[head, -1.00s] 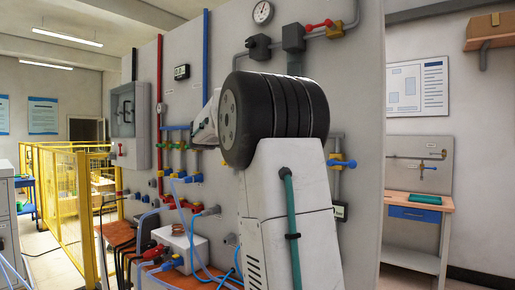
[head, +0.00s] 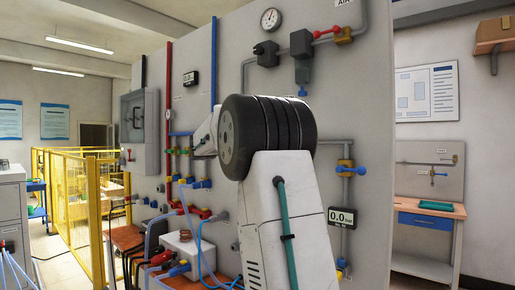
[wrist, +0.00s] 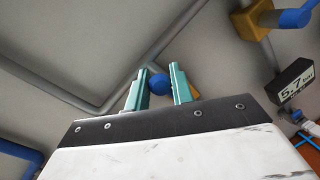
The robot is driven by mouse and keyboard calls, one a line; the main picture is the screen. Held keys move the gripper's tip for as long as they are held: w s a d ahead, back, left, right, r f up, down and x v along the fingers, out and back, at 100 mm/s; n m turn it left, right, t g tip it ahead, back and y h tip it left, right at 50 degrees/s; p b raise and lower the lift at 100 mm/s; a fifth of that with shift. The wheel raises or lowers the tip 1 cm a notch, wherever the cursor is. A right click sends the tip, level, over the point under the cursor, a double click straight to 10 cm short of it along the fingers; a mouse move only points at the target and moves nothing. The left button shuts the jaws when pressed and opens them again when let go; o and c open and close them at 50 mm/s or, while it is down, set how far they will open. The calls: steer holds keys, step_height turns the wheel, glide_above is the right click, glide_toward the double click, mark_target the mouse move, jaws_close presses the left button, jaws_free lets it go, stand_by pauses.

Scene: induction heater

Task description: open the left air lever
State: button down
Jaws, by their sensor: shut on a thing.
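My gripper (wrist: 160,71) shows in the wrist view with its two teal fingers around a blue lever knob (wrist: 160,84). The jaws are shut on it. A yellow valve body (wrist: 196,92) shows partly behind the right finger, by a grey pipe. The rest of this lever is hidden by the fingers. In the head view my own arm hides the gripper and the lever it holds. Another blue lever on a yellow valve (head: 345,170) is on the pipe to the right of my arm, apart from it.
A display reading 0.0 bar (head: 342,217) is below the right-hand valve. In the wrist view a display (wrist: 294,83) reads 5.7 bar, near a blue-handled yellow valve (wrist: 252,22). A red lever (head: 327,34) is high on the panel. Hoses and a bench lie below left.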

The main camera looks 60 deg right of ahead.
stand_by(0.3)
steer(key=c, duration=1.3)
jaws_free()
steer(key=shift+w, duration=0.1)
steer(key=shift+o, duration=0.2)
steer(key=v, duration=0.7)
steer(key=shift+a, duration=0.4)
steer(key=shift+w, duration=0.15)
